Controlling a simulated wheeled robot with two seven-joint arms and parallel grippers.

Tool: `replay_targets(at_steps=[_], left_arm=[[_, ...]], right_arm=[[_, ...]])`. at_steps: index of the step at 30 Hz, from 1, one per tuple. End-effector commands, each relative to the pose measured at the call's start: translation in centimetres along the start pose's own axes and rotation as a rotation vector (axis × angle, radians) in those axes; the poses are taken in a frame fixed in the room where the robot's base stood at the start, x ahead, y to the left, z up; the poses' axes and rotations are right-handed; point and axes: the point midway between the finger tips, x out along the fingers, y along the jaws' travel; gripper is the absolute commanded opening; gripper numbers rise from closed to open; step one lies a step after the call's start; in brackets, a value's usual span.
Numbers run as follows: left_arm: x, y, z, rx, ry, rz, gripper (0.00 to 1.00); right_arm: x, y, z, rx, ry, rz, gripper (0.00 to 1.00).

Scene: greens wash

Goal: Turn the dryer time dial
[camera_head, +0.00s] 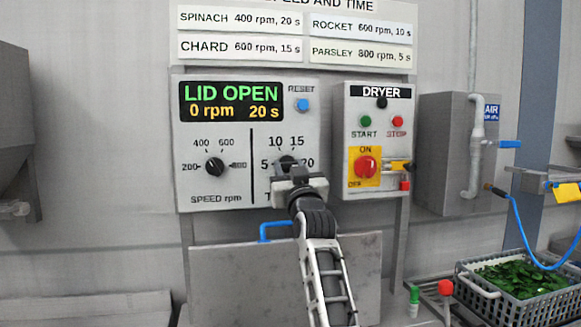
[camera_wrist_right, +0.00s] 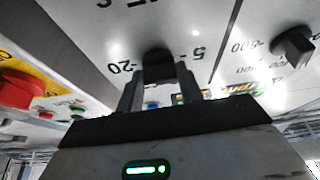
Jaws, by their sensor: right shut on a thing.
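The time dial (camera_head: 287,160) is a black knob at the lower right of the control panel (camera_head: 240,185), ringed by the marks 5, 10, 15 and 20. My right gripper (camera_head: 291,175) is at the panel and covers the dial's lower part and most of its label. In the right wrist view, the two fingers of my right gripper (camera_wrist_right: 158,90) are shut on the time dial (camera_wrist_right: 157,60), one on each side. The display (camera_head: 231,101) reads LID OPEN, 0 rpm, 20 s. The dial's pointer cannot be made out. My left gripper is not in view.
The speed dial (camera_head: 215,167) is left of the time dial, past a black line. A blue reset button (camera_head: 302,105) sits above. The dryer switch box (camera_head: 378,130) with its red knob (camera_head: 367,166) is close on the right. A crate of greens (camera_head: 520,287) stands lower right.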

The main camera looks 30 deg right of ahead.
Motion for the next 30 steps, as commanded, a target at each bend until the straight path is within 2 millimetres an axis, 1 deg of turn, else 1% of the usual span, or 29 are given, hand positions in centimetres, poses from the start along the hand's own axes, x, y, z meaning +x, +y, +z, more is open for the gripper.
replay_targets(at_steps=[7,20,21,23,24,30], left_arm=[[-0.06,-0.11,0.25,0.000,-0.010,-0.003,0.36],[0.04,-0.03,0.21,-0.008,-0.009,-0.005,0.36],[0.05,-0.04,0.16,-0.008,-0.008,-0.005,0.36],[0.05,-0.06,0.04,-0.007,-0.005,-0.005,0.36],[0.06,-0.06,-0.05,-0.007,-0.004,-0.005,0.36],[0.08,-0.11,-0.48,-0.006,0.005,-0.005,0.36]], right_arm=[[-0.03,-0.14,0.24,0.056,-0.006,0.021,0.14],[-0.04,-0.10,0.29,0.067,-0.006,0.025,0.14],[-0.04,-0.10,0.29,0.067,-0.006,0.025,0.39],[-0.04,-0.10,0.26,0.066,-0.006,0.025,0.56],[-0.03,-0.09,0.24,0.066,-0.005,0.025,0.58],[-0.01,-0.07,0.11,0.065,-0.002,0.026,0.58]])
